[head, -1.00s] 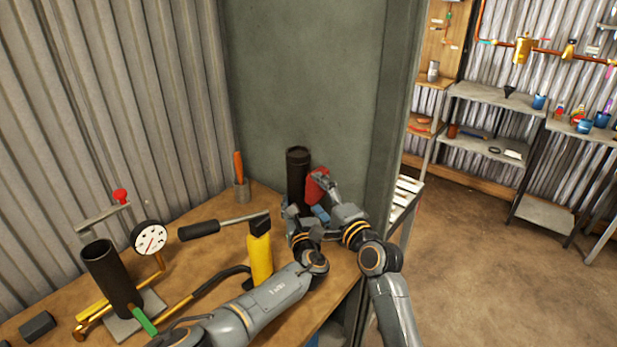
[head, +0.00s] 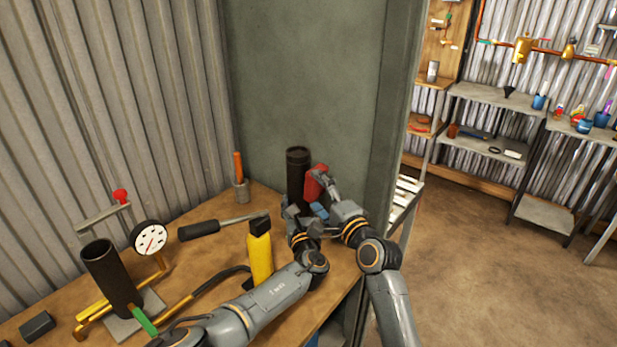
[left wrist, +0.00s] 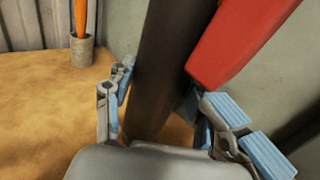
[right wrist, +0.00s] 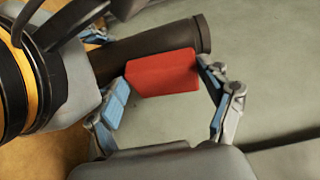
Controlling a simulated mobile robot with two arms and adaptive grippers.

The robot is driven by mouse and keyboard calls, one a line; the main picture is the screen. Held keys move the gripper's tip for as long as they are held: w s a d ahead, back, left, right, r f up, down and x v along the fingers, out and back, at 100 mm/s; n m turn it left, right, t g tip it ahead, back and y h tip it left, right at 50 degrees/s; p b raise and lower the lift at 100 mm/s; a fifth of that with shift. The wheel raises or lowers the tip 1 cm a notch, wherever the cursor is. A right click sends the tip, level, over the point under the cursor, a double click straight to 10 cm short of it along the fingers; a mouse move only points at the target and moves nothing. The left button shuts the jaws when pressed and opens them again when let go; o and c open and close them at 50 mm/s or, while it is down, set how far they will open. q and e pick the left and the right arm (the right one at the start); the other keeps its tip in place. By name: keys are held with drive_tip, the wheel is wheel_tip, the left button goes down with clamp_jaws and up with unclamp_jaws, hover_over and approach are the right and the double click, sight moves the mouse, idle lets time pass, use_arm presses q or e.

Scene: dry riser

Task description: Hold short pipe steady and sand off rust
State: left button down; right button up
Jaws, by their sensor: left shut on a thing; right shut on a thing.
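The short pipe (head: 297,172) is dark brown and stands upright near the back of the bench, in front of the grey-green panel. My left gripper (head: 300,214) is shut around its lower part; the left wrist view shows the pipe (left wrist: 163,55) between the fingers (left wrist: 160,90). My right gripper (head: 325,190) is shut on a red sanding block (head: 314,184). The block (right wrist: 162,74) lies against or very close to the pipe's upper side in the right wrist view, between the fingers (right wrist: 165,88). I cannot make out rust on the pipe.
A yellow bottle (head: 260,252) stands close to my left forearm. At the left are a wider dark pipe (head: 110,275), a dial gauge (head: 149,238) and a black-handled tool (head: 200,230). A grey cup (head: 241,191) holds an orange-handled tool. Shelves (head: 490,97) stand across the floor.

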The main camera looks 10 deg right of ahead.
drive_tip(key=shift+s+f, duration=0.15)
drive_tip(key=shift+f, duration=0.85)
drive_tip(key=shift+s+d+f, duration=0.2)
drive_tip(key=shift+s+f, duration=0.15)
drive_tip(key=s+d+f, duration=0.2)
drive_tip(key=s, duration=0.1)
drive_tip(key=shift+d, duration=0.35)
drive_tip(key=shift+r, duration=0.25)
drive_tip(key=shift+s+d+r, duration=0.15)
drive_tip(key=shift+s+r, duration=0.05)
drive_tip(key=shift+r, duration=0.45)
drive_tip(key=shift+s+d+r, duration=0.1)
drive_tip(key=shift+s+r, duration=0.1)
drive_tip(key=shift+r, duration=0.4)
drive_tip(key=shift+s+d+r, duration=0.15)
drive_tip(key=shift+s+r, duration=0.05)
drive_tip(key=shift+r, duration=0.45)
drive_tip(key=shift+w+a, duration=1.25)
drive_tip(key=shift+w, duration=0.3)
